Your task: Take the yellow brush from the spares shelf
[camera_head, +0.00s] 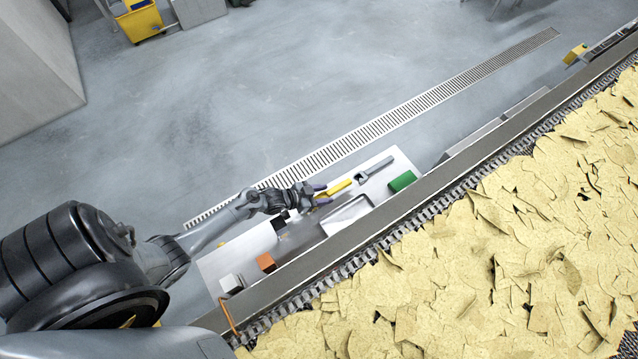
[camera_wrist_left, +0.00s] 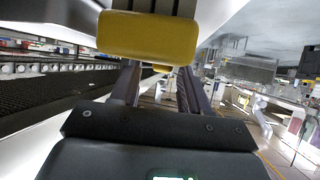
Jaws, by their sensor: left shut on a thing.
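The yellow brush (camera_head: 338,188) is over the white spares shelf (camera_head: 403,164) in the head view. My left gripper (camera_head: 321,194) reaches it from the left and is shut on it. In the left wrist view the yellow brush block (camera_wrist_left: 147,38) sits large at the fingertips (camera_wrist_left: 157,76), with a finger on each side below it. I cannot tell whether the brush still touches the shelf. My right gripper does not show.
A grey tool (camera_head: 376,167), a green block (camera_head: 402,181), a grey tray (camera_head: 347,214), an orange block (camera_head: 266,262) and a white block (camera_head: 231,284) are on the shelf. The conveyor with chips (camera_head: 500,230) runs alongside. A floor drain (camera_head: 400,115) lies beyond.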

